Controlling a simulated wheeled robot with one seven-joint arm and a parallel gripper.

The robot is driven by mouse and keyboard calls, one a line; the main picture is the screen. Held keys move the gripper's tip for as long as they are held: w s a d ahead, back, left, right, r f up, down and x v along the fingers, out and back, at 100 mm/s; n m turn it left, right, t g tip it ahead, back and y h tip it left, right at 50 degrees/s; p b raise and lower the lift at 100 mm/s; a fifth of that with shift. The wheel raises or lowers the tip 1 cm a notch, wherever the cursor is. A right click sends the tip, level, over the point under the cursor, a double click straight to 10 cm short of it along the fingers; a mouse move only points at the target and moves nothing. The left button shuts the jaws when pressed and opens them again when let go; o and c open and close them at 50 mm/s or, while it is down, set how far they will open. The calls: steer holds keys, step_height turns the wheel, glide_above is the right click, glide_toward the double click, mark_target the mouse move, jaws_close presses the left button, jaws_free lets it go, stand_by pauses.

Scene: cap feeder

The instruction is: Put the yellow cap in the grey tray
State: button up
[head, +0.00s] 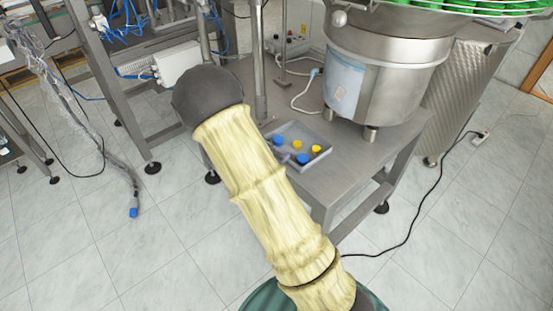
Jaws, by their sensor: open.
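The grey tray (318,160) lies on the metal table beyond my arm, and its left part is hidden behind the arm. Two yellow caps show inside it, a left yellow cap (297,145) and a right yellow cap (316,149). Two blue caps are in it too, one at the back left (278,140) and one nearer the front (302,159). A small purple-grey shape (285,158) shows at the tray's near edge beside my arm; I cannot tell what it is. I cannot make out my gripper; my own yellow-sleeved arm covers the area left of the tray.
A large steel bowl feeder (405,75) stands on the metal table (345,165) behind and right of the tray. A vertical post (259,60) rises behind the tray. A frame with a white box (178,62) and cables stands at left. Open tiled floor lies in front.

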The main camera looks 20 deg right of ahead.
steer(key=s+a+r+n+y, duration=0.5)
steer(key=a+y, duration=0.3)
steer(key=y, duration=0.1)
steer(key=s+r+n+g, duration=0.2)
steer(key=s+n, duration=0.1)
steer(key=s, duration=0.5)
steer(key=s+r+n+g+y, duration=0.1)
steer(key=s+r+n+g, duration=0.1)
steer(key=s, duration=0.6)
steer(key=shift+a+n+g, duration=0.3)
steer(key=shift+n+g, duration=0.1)
steer(key=shift+n, duration=0.1)
